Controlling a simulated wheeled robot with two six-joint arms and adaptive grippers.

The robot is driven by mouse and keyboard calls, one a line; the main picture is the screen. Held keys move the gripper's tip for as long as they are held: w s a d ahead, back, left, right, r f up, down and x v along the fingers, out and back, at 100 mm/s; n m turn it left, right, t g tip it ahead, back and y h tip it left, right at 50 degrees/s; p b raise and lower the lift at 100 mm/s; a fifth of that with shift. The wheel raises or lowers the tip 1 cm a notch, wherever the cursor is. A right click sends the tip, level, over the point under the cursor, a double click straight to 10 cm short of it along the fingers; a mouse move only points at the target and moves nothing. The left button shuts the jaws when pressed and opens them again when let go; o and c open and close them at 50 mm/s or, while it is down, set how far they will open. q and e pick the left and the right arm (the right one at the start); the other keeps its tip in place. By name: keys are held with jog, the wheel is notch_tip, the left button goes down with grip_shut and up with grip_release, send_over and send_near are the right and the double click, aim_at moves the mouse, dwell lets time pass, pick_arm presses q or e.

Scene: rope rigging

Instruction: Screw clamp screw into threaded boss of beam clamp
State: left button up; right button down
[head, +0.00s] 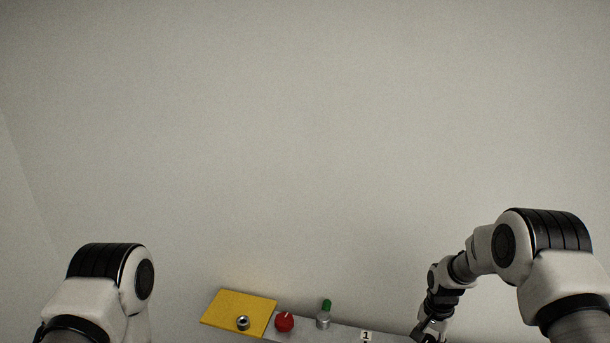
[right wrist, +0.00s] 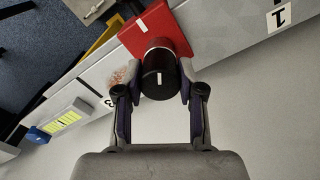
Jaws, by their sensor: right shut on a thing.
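In the right wrist view, my right gripper (right wrist: 161,78) is shut on a black cylinder with a white stripe (right wrist: 159,80), which looks like the clamp screw's head. A red block (right wrist: 135,38), likely the beam clamp, lies just beyond it on the grey surface. A paler band shows between the cylinder and the block. The screw's thread and the boss are hidden, so I cannot tell whether they are engaged. In the head view, my right gripper (head: 430,331) is at the bottom edge, partly cut off. My left gripper is out of view.
In the head view, a yellow mat (head: 235,303) bears a small metal ring (head: 243,323). Beside it are a red round part (head: 284,323) and a green-topped metal part (head: 324,318). A "1" label (head: 367,337) is to their right. A blue device (right wrist: 38,135) shows in the wrist view.

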jog(key=shift+w+r, duration=0.1)
jog(key=m, duration=0.3)
jog(key=shift+r+p, duration=0.1)
jog(key=shift+p, duration=0.3)
jog(key=m, duration=0.3)
jog(key=c, duration=0.6)
grip_release()
jog(key=shift+c, duration=0.2)
notch_tip(320, 180, up, 4)
jog(key=p, duration=0.3)
jog(key=shift+r, duration=0.15)
jog(key=shift+s, duration=0.2)
jog(key=shift+w, duration=0.1)
